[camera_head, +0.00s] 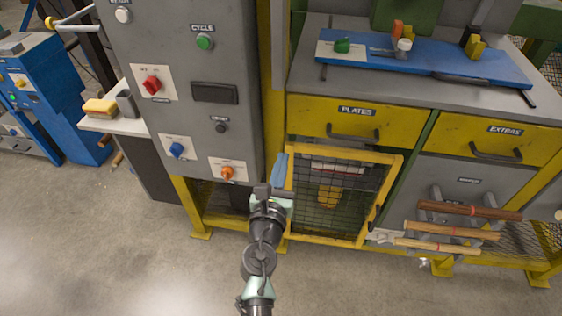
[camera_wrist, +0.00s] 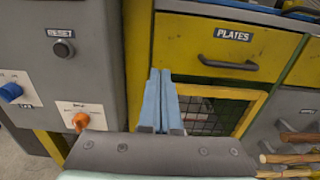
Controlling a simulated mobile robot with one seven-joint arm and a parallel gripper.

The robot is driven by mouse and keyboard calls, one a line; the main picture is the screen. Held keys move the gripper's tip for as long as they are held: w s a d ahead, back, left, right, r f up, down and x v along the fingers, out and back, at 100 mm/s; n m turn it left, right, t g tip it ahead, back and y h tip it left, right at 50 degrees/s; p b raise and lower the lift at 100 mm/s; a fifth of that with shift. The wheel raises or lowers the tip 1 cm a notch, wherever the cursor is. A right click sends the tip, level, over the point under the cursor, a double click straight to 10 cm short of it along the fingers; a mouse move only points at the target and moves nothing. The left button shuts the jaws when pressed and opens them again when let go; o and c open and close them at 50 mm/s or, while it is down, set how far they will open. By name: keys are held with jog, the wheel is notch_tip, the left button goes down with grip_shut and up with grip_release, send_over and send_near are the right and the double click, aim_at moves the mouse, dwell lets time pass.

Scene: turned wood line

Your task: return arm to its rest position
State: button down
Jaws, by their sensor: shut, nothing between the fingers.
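My arm reaches up from the bottom middle of the head view toward the yellow-framed workbench. My gripper (camera_head: 281,158) is shut and empty, in front of the gap between the grey control cabinet (camera_head: 189,55) and the wire mesh door (camera_head: 335,199). I cannot tell whether the fingertips touch anything.
The cabinet carries a red switch (camera_head: 152,85), a blue knob (camera_head: 177,149) and an orange knob (camera_head: 227,172). Wooden-handled tools (camera_head: 450,230) stick out at the right. Concrete floor (camera_head: 110,245) is clear at the left.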

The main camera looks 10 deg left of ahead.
jog(key=shift+s, duration=0.35)
